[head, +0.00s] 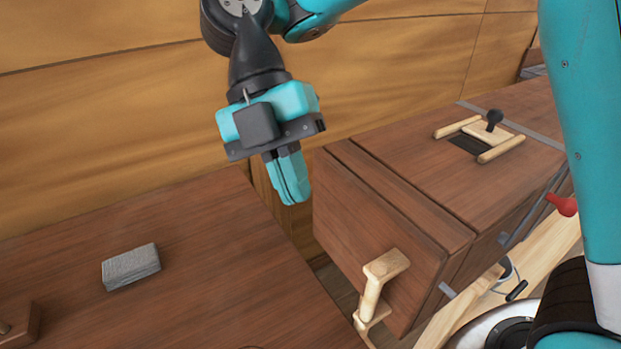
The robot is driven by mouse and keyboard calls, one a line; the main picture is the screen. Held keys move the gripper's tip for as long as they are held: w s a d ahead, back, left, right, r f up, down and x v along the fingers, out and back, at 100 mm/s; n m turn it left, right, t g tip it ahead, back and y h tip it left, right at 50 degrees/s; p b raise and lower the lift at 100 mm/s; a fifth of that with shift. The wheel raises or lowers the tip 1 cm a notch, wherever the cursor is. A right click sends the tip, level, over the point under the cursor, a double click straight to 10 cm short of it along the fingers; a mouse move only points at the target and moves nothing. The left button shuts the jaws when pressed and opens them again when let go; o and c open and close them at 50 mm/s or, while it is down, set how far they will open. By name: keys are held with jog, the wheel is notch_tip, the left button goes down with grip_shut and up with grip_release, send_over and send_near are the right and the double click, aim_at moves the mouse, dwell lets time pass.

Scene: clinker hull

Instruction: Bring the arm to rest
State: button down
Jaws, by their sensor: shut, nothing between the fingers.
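My gripper (291,200) hangs in the upper middle of the head view, fingers pointing down. Its teal fingers are together with nothing between them. It is in the air in front of the plank wall, above the gap between the left brown wooden surface (200,300) and the brown wooden chest (380,230). It appears to touch neither. My teal and black arm reaches up out of the top of the picture.
A grey block (131,266) lies on the left surface. The chest has a pale wooden handle (381,280) on its near face. A wooden slide with a black knob (494,119) sits on its top. A red object (562,204) shows at right. Planks (120,130) close off the back.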

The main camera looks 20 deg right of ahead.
jog(key=s+d+m+t+y, duration=0.3)
jog(key=m, duration=0.8)
jog(key=s+d+f+m+t+y, duration=0.1)
jog(key=s+d+m+t+y, duration=0.2)
jog(key=m, duration=0.9)
jog(key=shift+d+t+p, duration=0.3)
jog(key=shift+p, duration=0.15)
jog(key=shift+s, duration=0.15)
